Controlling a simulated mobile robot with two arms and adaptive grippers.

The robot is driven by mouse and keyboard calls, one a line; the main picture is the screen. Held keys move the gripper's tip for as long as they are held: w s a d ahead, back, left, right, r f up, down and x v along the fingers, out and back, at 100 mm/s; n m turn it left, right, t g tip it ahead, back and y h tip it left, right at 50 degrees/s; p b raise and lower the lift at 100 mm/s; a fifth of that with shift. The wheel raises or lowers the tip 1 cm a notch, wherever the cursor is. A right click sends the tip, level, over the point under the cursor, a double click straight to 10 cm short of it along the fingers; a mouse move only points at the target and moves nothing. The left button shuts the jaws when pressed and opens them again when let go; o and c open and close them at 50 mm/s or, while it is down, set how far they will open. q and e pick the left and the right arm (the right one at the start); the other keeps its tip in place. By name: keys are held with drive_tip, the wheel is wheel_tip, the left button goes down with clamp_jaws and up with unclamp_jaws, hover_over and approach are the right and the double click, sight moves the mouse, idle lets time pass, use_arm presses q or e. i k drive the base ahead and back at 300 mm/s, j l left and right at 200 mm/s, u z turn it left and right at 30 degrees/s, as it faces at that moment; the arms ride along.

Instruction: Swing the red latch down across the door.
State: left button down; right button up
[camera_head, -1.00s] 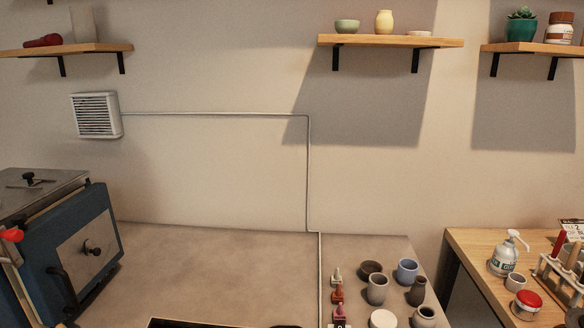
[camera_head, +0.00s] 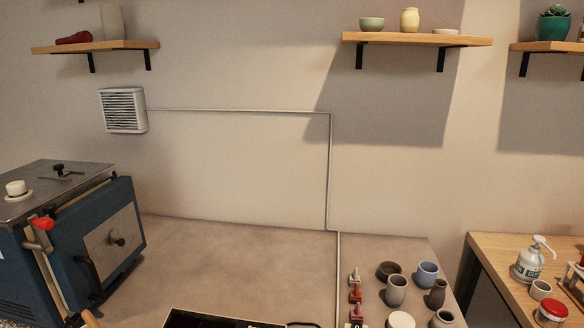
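A blue box-like kiln with a grey metal top (camera_head: 50,196) stands at the left. Its door (camera_head: 95,250) faces right and front, with a grey plate, a dark round knob (camera_head: 117,240) and a dark curved handle (camera_head: 86,277). The door looks closed or nearly so; I cannot tell which. The red latch end (camera_head: 43,224) sits near the upper front corner of the kiln, beside a metal bracket, and is not across the door plate. Neither gripper is in view.
A white cap (camera_head: 16,188) sits on the kiln top. Several cups and pots (camera_head: 397,290) stand at the counter's right. A dark flat panel (camera_head: 215,318) lies at the front edge. The grey counter (camera_head: 240,265) between is clear. A wooden table (camera_head: 490,250) stands at right.

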sight(38, 228)
drive_tip(key=u, duration=1.45)
